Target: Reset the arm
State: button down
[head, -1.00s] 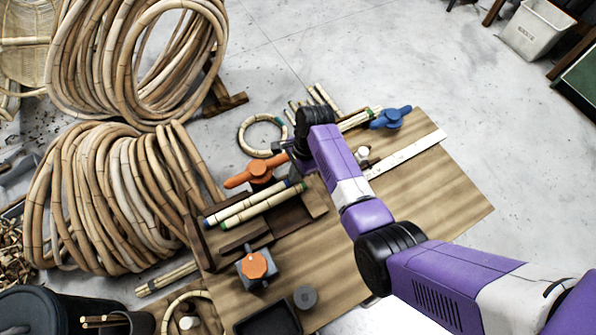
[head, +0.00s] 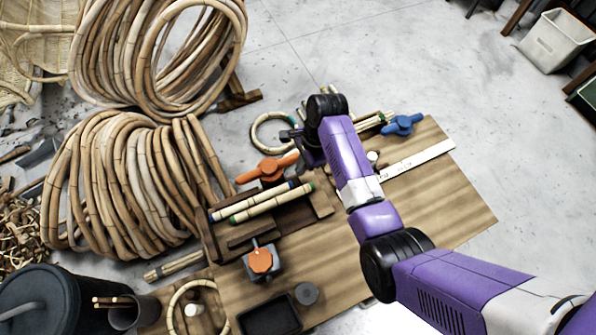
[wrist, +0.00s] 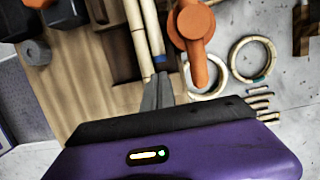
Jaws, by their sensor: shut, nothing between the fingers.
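My purple arm reaches over the wooden workbench (head: 440,215) in the head view. My gripper (wrist: 158,82) shows in the wrist view with its grey fingers together and nothing between them. In the head view its end (head: 292,134) is partly hidden behind my wrist, beside the orange-handled clamp (head: 268,169). Two cane pieces with blue and green ends (head: 265,202) lie side by side in a dark wooden holder on the bench. In the wrist view the cane pieces (wrist: 139,40) and the orange handle (wrist: 190,30) appear just beyond the fingertips.
A blue-handled clamp (head: 403,124) and a pale ruler (head: 425,157) are at the bench's far side. An orange-knobbed block (head: 261,260) and a black tray (head: 268,318) stand near the front. Large rattan coils (head: 125,190) fill the left.

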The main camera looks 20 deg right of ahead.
jog(key=shift+d+r, duration=0.25)
jog(key=shift+r, duration=0.35)
